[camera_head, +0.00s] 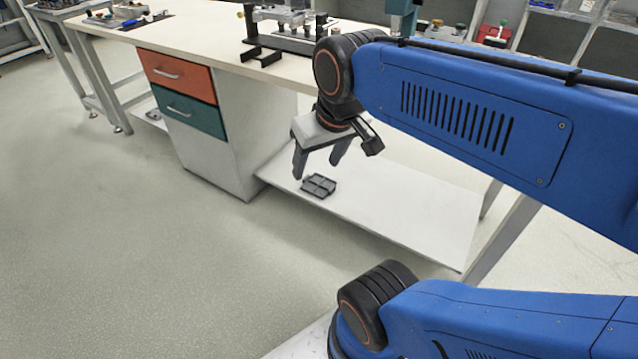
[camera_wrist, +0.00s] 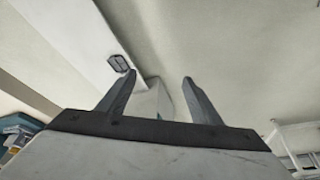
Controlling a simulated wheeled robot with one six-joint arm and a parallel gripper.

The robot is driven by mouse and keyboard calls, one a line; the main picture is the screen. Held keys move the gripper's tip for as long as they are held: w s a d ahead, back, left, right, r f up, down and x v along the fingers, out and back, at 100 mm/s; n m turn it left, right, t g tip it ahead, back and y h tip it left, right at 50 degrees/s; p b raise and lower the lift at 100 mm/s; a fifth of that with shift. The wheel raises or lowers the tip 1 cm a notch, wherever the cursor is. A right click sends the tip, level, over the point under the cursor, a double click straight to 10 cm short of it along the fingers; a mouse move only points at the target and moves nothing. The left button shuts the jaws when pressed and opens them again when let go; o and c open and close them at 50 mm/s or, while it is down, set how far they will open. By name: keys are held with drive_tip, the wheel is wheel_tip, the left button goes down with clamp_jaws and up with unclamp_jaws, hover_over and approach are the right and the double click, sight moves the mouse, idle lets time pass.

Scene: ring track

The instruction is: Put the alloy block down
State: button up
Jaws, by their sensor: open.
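My gripper (camera_head: 317,168) is open, with its two dark fingers apart and pointing down in front of the workbench. In the wrist view the fingers (camera_wrist: 159,78) stand wide apart with nothing between them. A small dark grey, flat, sectioned piece (camera_head: 319,185) lies on the bench's white lower shelf (camera_head: 400,212). In the head view it appears just below the fingertips; in the wrist view the same piece (camera_wrist: 118,63) shows beyond the left fingertip, apart from it. I cannot tell whether it is a tray or the alloy block. No other block is clearly recognisable.
The workbench top (camera_head: 220,45) carries a dark fixture (camera_head: 290,40) and other small items. A drawer unit with an orange drawer (camera_head: 175,73) and a teal drawer (camera_head: 190,112) stands left of the lower shelf. The floor (camera_head: 100,230) in front is clear.

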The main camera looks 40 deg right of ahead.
drive_tip(key=shift+n, duration=0.6)
drive_tip(key=s+f, duration=0.1)
drive_tip(key=a+f, duration=0.1)
drive_tip(key=s+f, duration=0.1)
drive_tip(key=shift+s+a+f, duration=0.3)
drive_tip(key=shift+s+a, duration=0.05)
